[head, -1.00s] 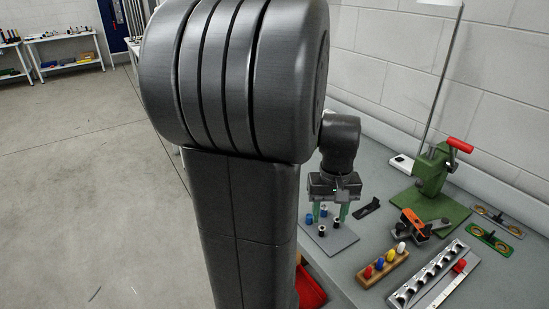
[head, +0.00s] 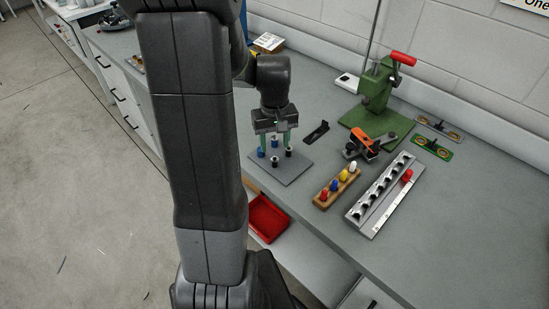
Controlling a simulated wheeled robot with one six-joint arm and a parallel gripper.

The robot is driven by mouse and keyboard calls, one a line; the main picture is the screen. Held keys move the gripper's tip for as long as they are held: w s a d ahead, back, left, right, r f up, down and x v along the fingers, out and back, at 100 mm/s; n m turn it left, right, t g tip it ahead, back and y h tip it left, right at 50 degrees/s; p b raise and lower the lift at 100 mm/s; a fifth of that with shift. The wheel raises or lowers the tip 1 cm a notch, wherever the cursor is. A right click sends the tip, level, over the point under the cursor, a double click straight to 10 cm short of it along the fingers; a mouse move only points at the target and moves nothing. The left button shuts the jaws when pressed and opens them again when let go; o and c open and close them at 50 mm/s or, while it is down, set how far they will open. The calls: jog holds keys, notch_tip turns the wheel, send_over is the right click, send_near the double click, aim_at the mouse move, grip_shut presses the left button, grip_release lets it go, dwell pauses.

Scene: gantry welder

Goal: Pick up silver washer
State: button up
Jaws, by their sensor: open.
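My gripper (head: 275,148) is open, with two green fingers pointing down over a small grey plate (head: 291,177) on the bench. Several small dark and blue pegs stand on this plate, some with pale tops. A blue peg (head: 261,153) is by the left finger, and a dark peg (head: 288,153) is by the right finger. I cannot tell whether the fingers touch them. I cannot make out a silver washer for certain at this size; part of the plate is behind the fingers.
Right of the plate are a wooden block (head: 330,198) with coloured pegs, a long metal rack (head: 379,206), an orange-and-black tool (head: 368,146) and a green press (head: 376,95). A small black part (head: 316,132) lies near the gripper. A red tray (head: 268,217) sits below the bench edge.

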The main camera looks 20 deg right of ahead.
aim_at(275, 157)
jog(key=shift+f, duration=2.2)
jog(key=shift+f, duration=0.25)
jog(key=shift+c, duration=0.4)
grip_shut()
